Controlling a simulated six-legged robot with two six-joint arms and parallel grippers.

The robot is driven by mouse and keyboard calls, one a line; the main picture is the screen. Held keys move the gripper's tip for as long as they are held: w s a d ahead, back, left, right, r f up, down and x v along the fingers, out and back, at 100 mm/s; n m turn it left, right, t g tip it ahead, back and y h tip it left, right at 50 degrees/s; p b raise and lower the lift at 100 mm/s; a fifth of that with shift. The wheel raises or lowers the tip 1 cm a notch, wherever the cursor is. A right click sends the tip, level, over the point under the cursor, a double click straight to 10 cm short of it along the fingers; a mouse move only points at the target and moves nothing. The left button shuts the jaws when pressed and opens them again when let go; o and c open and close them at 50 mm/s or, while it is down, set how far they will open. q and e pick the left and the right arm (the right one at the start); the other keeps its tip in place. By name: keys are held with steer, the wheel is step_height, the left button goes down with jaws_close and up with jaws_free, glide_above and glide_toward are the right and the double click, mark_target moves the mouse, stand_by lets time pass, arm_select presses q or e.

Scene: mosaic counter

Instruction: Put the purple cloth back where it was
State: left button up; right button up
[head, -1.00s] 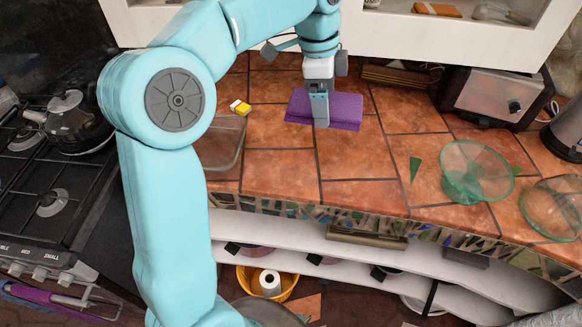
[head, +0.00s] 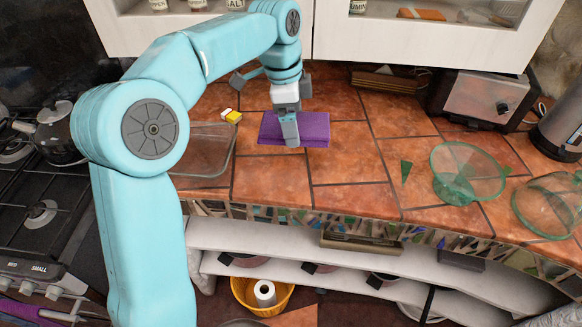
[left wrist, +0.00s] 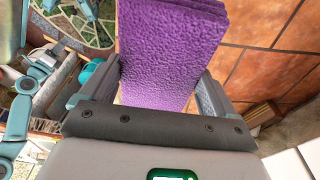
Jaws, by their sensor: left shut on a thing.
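The purple cloth (head: 315,130) is a folded, thick rectangle over the terracotta tiled counter (head: 355,170), right of a small yellow and white box. My left gripper (head: 291,138) points down at its near edge and is shut on it. In the left wrist view the cloth (left wrist: 170,50) runs between the two fingers of my left gripper (left wrist: 155,88), its layered edge at the top. I cannot tell whether the cloth touches the tiles or hangs just above them. My right gripper is not in view.
A clear glass dish (head: 200,150) stands left of the cloth, near the yellow and white box (head: 231,115). A toaster (head: 482,98) and green glass bowls (head: 465,178) stand to the right. A stove is at far left. Bare tiles lie in front of the cloth.

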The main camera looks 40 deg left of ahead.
arm_select(q)
glide_above(295, 173)
steer(key=f, duration=0.9)
steer(key=shift+s+a+b, duration=0.1)
steer(key=shift+a+b, duration=0.15)
steer(key=shift+b, duration=0.05)
step_height(295, 173, down, 4)
steer(key=shift+s+r, duration=0.15)
steer(key=shift+r, duration=0.1)
steer(key=shift+f, duration=0.4)
steer(key=shift+r, duration=0.1)
steer(key=o, duration=0.7)
steer(key=shift+f, duration=0.25)
steer(key=shift+c, duration=0.2)
steer(key=shift+r, duration=0.1)
